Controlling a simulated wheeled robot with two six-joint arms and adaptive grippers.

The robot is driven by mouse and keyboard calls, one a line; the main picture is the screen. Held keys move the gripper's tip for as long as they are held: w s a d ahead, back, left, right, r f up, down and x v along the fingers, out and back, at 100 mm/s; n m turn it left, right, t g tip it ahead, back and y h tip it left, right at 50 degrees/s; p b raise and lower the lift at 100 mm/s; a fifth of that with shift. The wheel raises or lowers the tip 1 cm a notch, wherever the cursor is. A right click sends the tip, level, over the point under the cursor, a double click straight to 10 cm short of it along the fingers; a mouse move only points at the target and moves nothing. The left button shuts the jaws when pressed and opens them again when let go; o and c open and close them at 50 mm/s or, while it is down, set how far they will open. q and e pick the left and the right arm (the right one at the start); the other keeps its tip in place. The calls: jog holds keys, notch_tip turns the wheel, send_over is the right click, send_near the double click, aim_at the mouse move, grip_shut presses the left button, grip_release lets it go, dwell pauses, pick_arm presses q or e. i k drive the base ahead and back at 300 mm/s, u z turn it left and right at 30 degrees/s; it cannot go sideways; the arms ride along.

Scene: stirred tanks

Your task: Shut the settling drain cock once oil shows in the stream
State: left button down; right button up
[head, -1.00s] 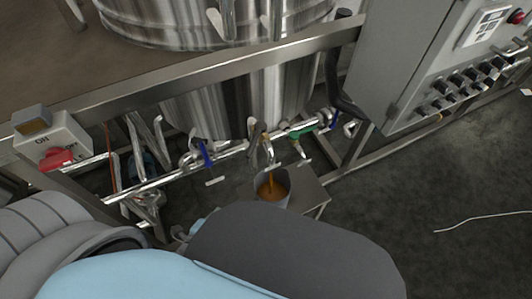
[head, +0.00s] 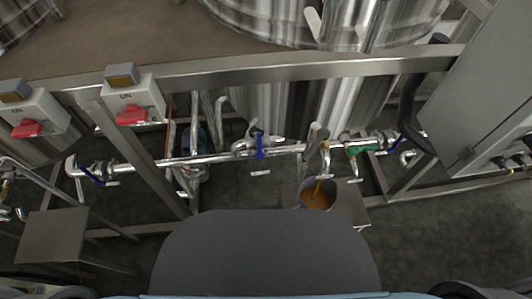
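The drain cock (head: 325,150) hangs from the pipework under the steel tank (head: 335,105), right of centre in the head view. An amber-brown stream (head: 318,187) runs from its spout. The stream falls into a small open vessel (head: 302,196) holding brown-orange liquid, which stands on a low metal stand (head: 348,207). I cannot make out separate oil in the stream at this size. The cock's handle position is too small to tell. Neither of my grippers shows in the head view, and nothing is seen touching the cock.
A blue-handled valve (head: 259,148) sits left of the cock, and a green valve body (head: 362,150) right of it. A steel frame rail (head: 250,73) crosses above. Red-switched boxes (head: 132,105) are at left, a grey cabinet (head: 475,95) at right. A second low stand (head: 55,235) is at far left.

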aim_at(314, 148)
jog(key=u, duration=0.7)
jog(key=k, duration=1.25)
jog(key=z, duration=1.8)
jog(key=i, duration=0.5)
jog(key=u, duration=0.1)
